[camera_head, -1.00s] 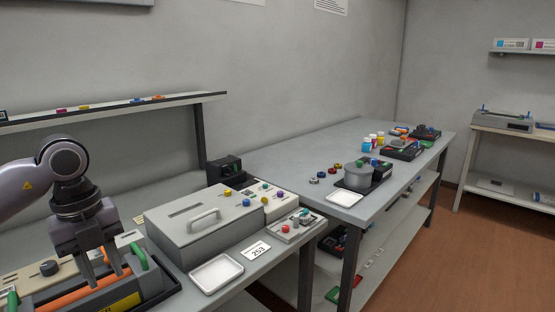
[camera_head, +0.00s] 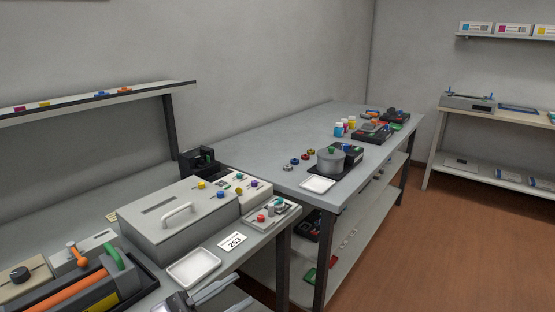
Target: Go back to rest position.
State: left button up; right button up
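My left gripper (camera_head: 238,292) is low at the bottom edge, in front of the near bench. Its two fingers point right and are spread apart, with nothing seen between them. The rest of its arm is cut off by the frame. A long cartridge unit with an orange bar (camera_head: 66,297) and a green handle (camera_head: 113,256) lies in a dark tray at the lower left, apart from the gripper. My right gripper is out of view.
A grey box with a handle (camera_head: 165,230) and an empty white tray (camera_head: 193,268) sit on the near bench by my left gripper. A second table (camera_head: 250,156) holds cartridges and jars. Brown floor (camera_head: 400,260) is open at the right.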

pick_arm(q)
jog(key=s+a+f+n+t+y, duration=0.1)
jog(key=a+f+n+t+y, duration=0.6)
jog(key=f+n+y, duration=0.65)
jog(key=s+a+f+n+g+y, duration=0.2)
jog(key=s+a+f+g, duration=0.1)
jog(key=s+f, duration=0.3)
jog(key=s+a+f+n+g+y+p, duration=0.1)
jog(key=s+a+f+g, duration=0.1)
jog(key=s+f+g, duration=0.2)
notch_tip(320, 180, down, 3)
jog(key=shift+s+a+f+n+y, duration=0.1)
jog(key=shift+s+a+n+y, duration=0.3)
jog(key=shift+s, duration=0.7)
jog(key=shift+a, duration=0.15)
